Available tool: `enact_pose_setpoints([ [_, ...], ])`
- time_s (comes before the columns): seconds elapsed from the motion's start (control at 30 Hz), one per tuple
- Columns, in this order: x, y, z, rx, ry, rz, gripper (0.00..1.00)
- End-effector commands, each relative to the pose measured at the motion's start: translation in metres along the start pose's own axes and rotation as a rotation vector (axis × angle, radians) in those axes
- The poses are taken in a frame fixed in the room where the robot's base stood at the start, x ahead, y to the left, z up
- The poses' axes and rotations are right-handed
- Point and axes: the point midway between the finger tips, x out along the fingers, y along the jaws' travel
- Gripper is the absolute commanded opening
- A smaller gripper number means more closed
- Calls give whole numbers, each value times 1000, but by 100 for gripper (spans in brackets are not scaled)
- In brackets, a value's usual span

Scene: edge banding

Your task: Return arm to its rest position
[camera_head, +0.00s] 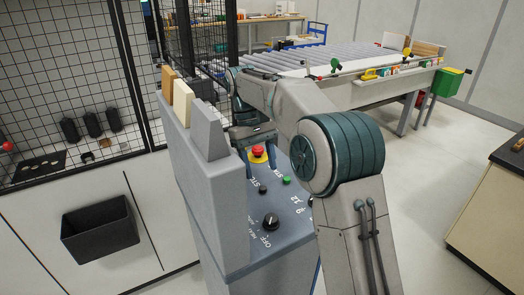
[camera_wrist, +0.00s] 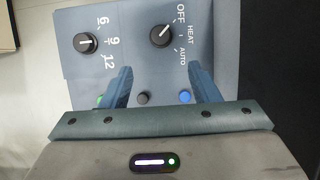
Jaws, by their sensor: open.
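My gripper (camera_head: 261,172) is open and empty, its two fingers pointing down over the sloped control panel (camera_head: 238,258). In the wrist view the spread fingers of my gripper (camera_wrist: 160,68) show in front of the panel. A black OFF/HEAT/AUTO knob (camera_wrist: 161,36) lies beyond the fingers, with its mark pointing up and right. A 6/9/12 knob (camera_wrist: 86,43) is to its left. A black button (camera_wrist: 143,99) and a blue button (camera_wrist: 185,97) show between the fingers. Whether the fingertips touch the panel cannot be told. My arm is stretched forward.
A red emergency button (camera_head: 258,151) and a green button (camera_head: 286,180) are close to the fingers. Upright sample boards (camera_head: 183,102) stand at the panel's left edge. A mesh fence (camera_head: 75,60) is left, a roller table (camera_head: 330,62) behind. Open floor lies right.

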Motion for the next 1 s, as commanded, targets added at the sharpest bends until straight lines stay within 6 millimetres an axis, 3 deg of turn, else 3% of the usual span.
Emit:
enact_pose_setpoints([
  [0.17,-4,10,26,43,53,4,56],
  [0.47,8,32,107,189,228,8,56],
  [0.77,48,39,186,354,408,1,56],
  [1.0,96,34,241,492,554,-10,56],
])
